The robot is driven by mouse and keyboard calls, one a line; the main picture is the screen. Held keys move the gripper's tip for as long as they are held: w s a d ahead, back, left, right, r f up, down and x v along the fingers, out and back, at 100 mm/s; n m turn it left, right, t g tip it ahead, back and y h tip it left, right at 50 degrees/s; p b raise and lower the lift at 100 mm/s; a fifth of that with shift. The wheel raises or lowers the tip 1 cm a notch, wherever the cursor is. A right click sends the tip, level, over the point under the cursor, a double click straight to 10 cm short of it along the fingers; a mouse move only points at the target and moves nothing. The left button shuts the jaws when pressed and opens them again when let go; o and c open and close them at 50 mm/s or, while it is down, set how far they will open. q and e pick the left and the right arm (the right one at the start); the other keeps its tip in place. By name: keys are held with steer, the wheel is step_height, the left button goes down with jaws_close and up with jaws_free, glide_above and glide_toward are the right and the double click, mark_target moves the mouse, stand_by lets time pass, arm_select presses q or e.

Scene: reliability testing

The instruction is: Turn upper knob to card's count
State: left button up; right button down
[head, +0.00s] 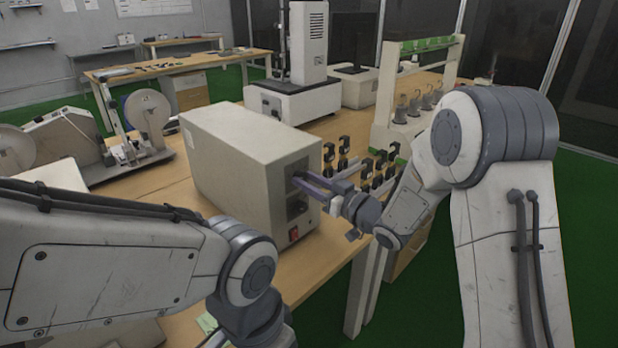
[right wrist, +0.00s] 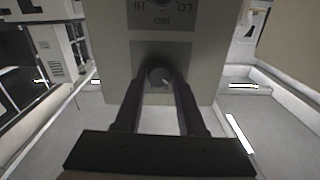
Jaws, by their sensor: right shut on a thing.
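The beige box (head: 235,150) stands on the wooden table, its front panel facing right. The panel carries an upper knob, a lower knob (head: 297,208) and a red switch (head: 293,234). My right gripper (head: 302,182) is at the upper knob. In the right wrist view, its dark fingers are shut on the round upper knob (right wrist: 158,78). The lower knob (right wrist: 162,3), with upside-down LO, MID and HI labels, shows at the top edge there. The upper knob's setting cannot be read. A small pale-green card (head: 207,322) lies near the table's front edge; its marks are unreadable. My left gripper is out of view.
Several dark clamp-like parts (head: 380,170) stand right of the box, close to my right forearm. A reel machine (head: 148,112) stands at left, and a white test instrument (head: 292,98) behind the box. Table surface left of the box is partly clear.

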steer(key=m+p, duration=0.3)
steer(key=m, duration=0.2)
steer(key=shift+m, duration=0.3)
stand_by(0.4)
steer(key=c, duration=0.5)
jaws_free()
steer(key=shift+d, duration=0.1)
steer(key=b+v, duration=0.1)
steer(key=v, duration=0.9)
steer(key=shift+s, duration=0.15)
